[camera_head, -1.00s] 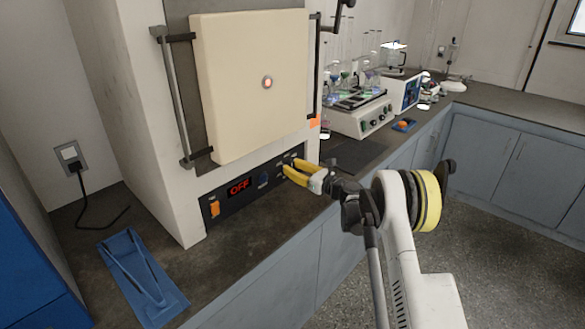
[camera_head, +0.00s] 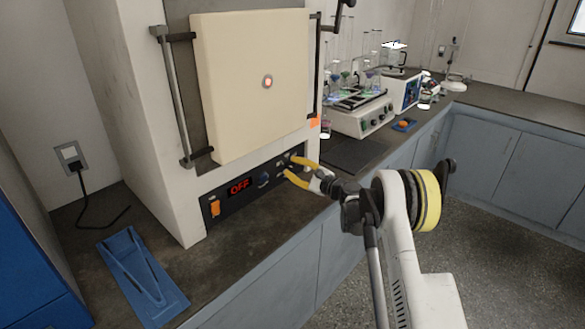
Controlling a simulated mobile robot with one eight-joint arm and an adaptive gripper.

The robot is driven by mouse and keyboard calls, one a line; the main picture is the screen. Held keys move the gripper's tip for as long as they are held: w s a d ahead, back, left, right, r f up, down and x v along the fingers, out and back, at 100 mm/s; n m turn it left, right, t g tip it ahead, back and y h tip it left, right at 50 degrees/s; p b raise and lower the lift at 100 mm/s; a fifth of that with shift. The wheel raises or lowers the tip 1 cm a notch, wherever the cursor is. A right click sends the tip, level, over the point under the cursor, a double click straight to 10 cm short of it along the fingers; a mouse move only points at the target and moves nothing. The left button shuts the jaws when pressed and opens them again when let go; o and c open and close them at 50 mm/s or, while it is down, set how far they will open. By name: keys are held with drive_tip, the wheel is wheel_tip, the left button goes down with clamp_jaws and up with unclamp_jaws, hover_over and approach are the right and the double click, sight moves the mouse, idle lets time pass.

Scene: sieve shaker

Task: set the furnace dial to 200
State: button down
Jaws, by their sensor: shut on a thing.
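The furnace (camera_head: 178,200) stands on the counter with its cream door (camera_head: 240,95) shut. Its black control panel (camera_head: 228,208) has a red display (camera_head: 240,187) reading OFF and an orange switch (camera_head: 214,208) at the left. A small dark knob (camera_head: 264,180) sits right of the display. My gripper (camera_head: 289,165) is at the panel's right end, its two yellow fingers apart with tips on either side of the dial there. It is shut on that dial, which the fingers mostly hide; its setting cannot be read.
A blue tray-like holder (camera_head: 130,262) lies on the counter at front left. A shaker with glassware (camera_head: 365,117) stands farther back on the right. A dark mat (camera_head: 345,153) lies between furnace and shaker. The furnace's vertical door handle (camera_head: 173,100) sticks out on the left.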

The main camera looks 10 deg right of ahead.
drive_tip(key=n, duration=0.7)
drive_tip(key=shift+f, duration=0.1)
drive_tip(key=n, duration=0.3)
drive_tip(key=shift+n, duration=0.4)
drive_tip(key=shift+f+n, duration=0.1)
drive_tip(key=shift+n, duration=1.7)
drive_tip(key=c, duration=1)
unclamp_jaws()
drive_tip(key=shift+a, duration=0.1)
